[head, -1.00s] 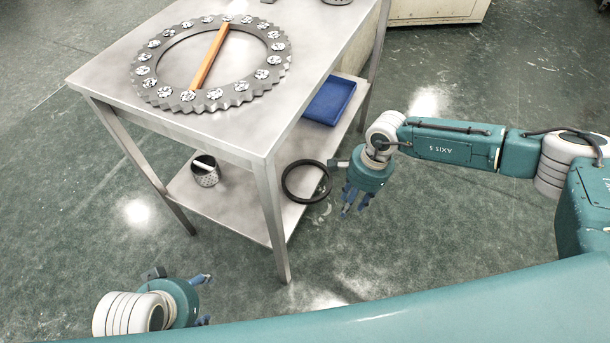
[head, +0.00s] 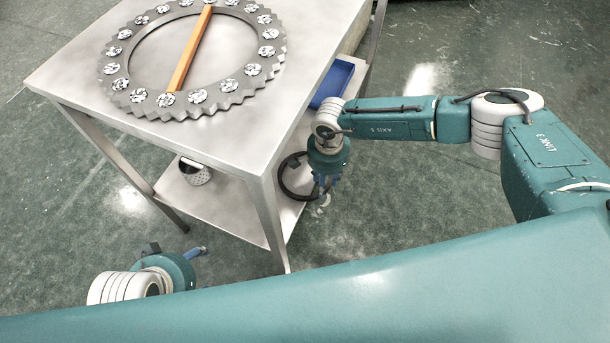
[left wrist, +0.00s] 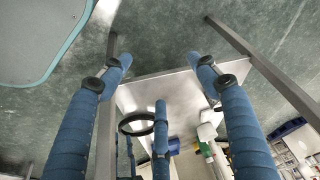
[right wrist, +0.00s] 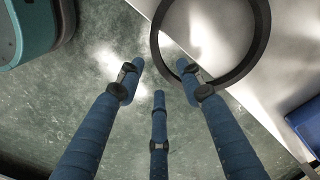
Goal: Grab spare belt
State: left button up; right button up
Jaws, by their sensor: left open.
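The spare belt is a black ring (head: 282,181) lying on the table's lower shelf, partly hidden by my right gripper in the head view. My right gripper (head: 325,184) is beside the shelf edge, at the belt's right side. In the right wrist view the belt (right wrist: 157,36) is just beyond the spread fingers (right wrist: 160,78); one fingertip overlaps its rim in the picture. Contact cannot be told. The right gripper is open and empty. My left gripper (head: 200,252) is open and empty, low at the front left, away from the belt, which also shows in the left wrist view (left wrist: 121,123).
The metal table (head: 232,142) overhangs the lower shelf (head: 225,208), and its front leg (head: 268,225) stands near the belt. A toothed ring (head: 240,92) with an orange bar lies on top. The shelf also holds a perforated cup (head: 195,175) and a blue tray (head: 334,82). Floor ahead is clear.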

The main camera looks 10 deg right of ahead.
jog(key=f, duration=0.4)
jog(key=shift+d+b, duration=0.25)
jog(key=shift+b, duration=0.15)
pick_arm(q)
jog(key=w+d+r+t+h, duration=0.1)
jog(key=w+d+r+t, duration=0.1)
jog(key=w, duration=0.5)
jog(key=shift+r+t, duration=0.2)
jog(key=shift+t, duration=0.4)
pick_arm(e)
grip_shut()
